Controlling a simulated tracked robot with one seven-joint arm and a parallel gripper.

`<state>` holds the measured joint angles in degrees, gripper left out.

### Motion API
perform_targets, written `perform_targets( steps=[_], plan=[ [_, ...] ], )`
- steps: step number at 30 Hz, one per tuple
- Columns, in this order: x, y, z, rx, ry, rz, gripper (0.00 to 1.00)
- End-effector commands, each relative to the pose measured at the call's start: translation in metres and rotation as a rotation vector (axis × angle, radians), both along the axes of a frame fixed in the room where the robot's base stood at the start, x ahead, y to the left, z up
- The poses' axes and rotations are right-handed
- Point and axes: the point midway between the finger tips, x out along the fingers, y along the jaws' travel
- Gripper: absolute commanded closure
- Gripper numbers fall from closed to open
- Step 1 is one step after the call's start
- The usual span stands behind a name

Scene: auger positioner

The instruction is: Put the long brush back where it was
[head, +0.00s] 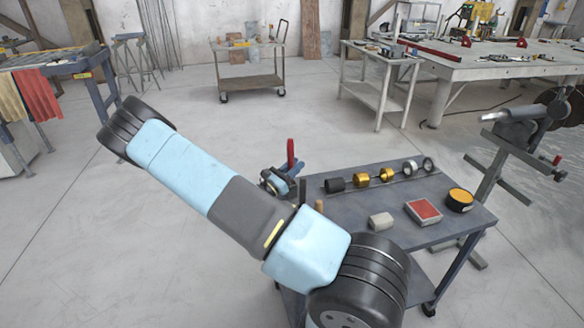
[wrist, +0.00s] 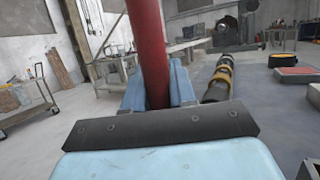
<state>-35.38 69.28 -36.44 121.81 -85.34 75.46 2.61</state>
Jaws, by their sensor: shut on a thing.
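The long brush shows as a thick red rod (wrist: 147,45) standing upright and slightly tilted between my fingers in the wrist view. In the head view its red end (head: 291,154) rises above my gripper (head: 281,184). My gripper, also in the wrist view (wrist: 158,88), is shut on the red rod at the left back edge of a grey cart top (head: 384,203). I see no bristles; the brush's lower part is hidden by my gripper and arm. I cannot tell whether it touches the cart.
A row of black, gold and silver cylinders (head: 360,180) lies along the cart's back. A pale block (head: 381,221), a red-topped box (head: 423,211) and a black-and-yellow round thing (head: 460,199) are in front. A small tan peg (head: 319,206) stands near my gripper.

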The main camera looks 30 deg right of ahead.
Motion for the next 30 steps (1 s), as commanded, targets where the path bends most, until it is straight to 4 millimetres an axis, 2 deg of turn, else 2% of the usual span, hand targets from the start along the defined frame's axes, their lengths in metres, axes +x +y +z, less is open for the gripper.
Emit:
perform_targets(
  steps=[1,6,29,30],
  plan=[
    [-0.002,0.0,-0.008,0.012,0.012,0.0,1.0],
    [-0.002,0.0,-0.014,0.016,0.016,0.0,1.0],
    [-0.005,-0.005,-0.022,0.014,0.018,-0.009,1.0],
    [-0.005,-0.005,-0.022,0.014,0.018,-0.009,0.71]
  ],
)
